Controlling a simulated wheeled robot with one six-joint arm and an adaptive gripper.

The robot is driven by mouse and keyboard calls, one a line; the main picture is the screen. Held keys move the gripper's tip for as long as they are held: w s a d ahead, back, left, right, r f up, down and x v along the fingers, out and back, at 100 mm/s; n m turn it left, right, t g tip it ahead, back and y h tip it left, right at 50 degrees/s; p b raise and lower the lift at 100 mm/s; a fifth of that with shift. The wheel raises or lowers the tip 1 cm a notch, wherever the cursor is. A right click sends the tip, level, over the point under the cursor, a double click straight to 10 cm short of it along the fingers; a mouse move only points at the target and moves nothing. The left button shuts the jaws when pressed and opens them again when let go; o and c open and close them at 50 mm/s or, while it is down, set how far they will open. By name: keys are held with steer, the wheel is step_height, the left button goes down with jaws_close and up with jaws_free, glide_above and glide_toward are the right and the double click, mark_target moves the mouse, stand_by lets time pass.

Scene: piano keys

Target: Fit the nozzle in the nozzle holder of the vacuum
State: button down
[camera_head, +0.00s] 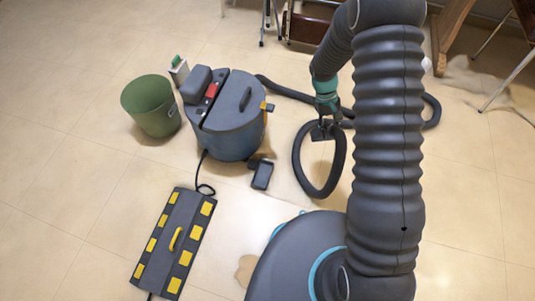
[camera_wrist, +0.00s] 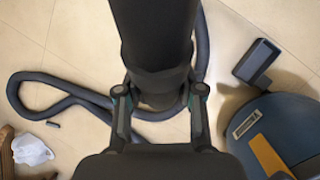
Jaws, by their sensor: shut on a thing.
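The vacuum (camera_head: 228,125) is a round blue-grey drum with a dark lid and a red part on top. It also shows at the lower right of the wrist view (camera_wrist: 285,125). The nozzle holder, a small dark open box (camera_head: 262,175), juts from its near side low over the floor; it also shows in the wrist view (camera_wrist: 257,60). My gripper (camera_head: 324,132) is right of the vacuum, above the floor. In the wrist view my gripper (camera_wrist: 160,100) is shut on the dark nozzle (camera_wrist: 153,35), which extends to the top edge. The nozzle's far end is cut off.
The dark hose (camera_head: 300,160) loops on the floor around my gripper. A green bin (camera_head: 150,105) and a small box with a green top (camera_head: 179,70) stand left. A dark ramp with yellow patches (camera_head: 174,243) lies front left. A white cloth (camera_wrist: 32,150) lies left in the wrist view.

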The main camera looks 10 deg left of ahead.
steer(key=s+a+f+n+t+b, duration=0.2)
steer(key=s+a+f+n, duration=0.2)
steer(key=a+f, duration=0.5)
steer(key=s+a+f+n+t+h+b, duration=0.1)
steer(key=s+a+f+n+t+b, duration=0.1)
steer(key=a+f+n, duration=0.7)
steer(key=shift+s+a+f+t, duration=0.2)
steer(key=shift+s+a+t, duration=0.5)
steer(key=shift+s, duration=0.5)
steer(key=shift+a, duration=0.1)
steer(key=shift+b, duration=0.55)
steer(key=shift+f+b, duration=1.9)
steer(key=shift+f, duration=0.15)
steer(key=shift+c, duration=1.2)
jaws_free()
